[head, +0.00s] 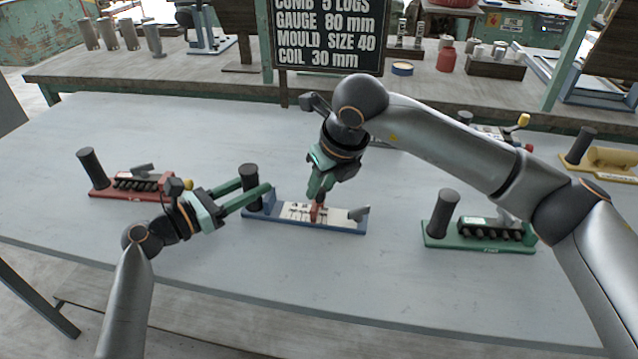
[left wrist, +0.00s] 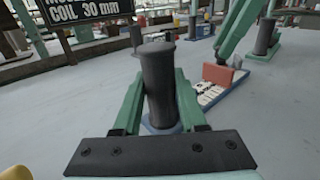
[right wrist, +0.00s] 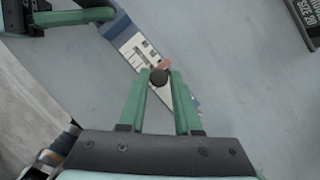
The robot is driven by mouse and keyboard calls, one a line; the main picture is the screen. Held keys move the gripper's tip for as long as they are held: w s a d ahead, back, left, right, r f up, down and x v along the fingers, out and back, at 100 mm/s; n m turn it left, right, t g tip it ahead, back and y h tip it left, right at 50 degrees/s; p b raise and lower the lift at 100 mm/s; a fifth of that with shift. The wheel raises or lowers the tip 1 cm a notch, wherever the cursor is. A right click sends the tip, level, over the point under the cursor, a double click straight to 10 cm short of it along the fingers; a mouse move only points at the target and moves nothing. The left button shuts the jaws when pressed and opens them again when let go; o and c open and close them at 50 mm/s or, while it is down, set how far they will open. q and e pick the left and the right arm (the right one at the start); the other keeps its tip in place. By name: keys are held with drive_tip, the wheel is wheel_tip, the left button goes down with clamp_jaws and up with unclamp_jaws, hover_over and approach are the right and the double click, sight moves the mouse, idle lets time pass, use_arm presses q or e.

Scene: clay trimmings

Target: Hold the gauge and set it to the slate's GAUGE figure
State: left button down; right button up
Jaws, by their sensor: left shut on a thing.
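The gauge is a blue base (head: 345,229) with a white marked scale, a black upright post (head: 249,178) at its left end and a red slider (head: 318,213) near mid-scale. My left gripper (head: 258,192) is shut on the post, which stands between its fingers in the left wrist view (left wrist: 159,85). My right gripper (head: 320,190) points down at the slider. In the right wrist view its open fingers straddle the slider's dark knob (right wrist: 158,77); contact is unclear. The slate (head: 328,30) reads GAUGE 80 mm. The scale's figures are too small to read.
A red-based tool (head: 130,190) stands left and a green-based tool (head: 480,240) right, each with a black post. A yellow tool (head: 600,160) sits at the far right. The table front is clear. A back shelf holds cylinders and a red bottle (head: 446,55).

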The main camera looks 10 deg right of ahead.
drive_tip(key=o, duration=0.4)
drive_tip(key=v, duration=1.2)
use_arm(q)
drive_tip(key=shift+c, duration=1.9)
unclamp_jaws()
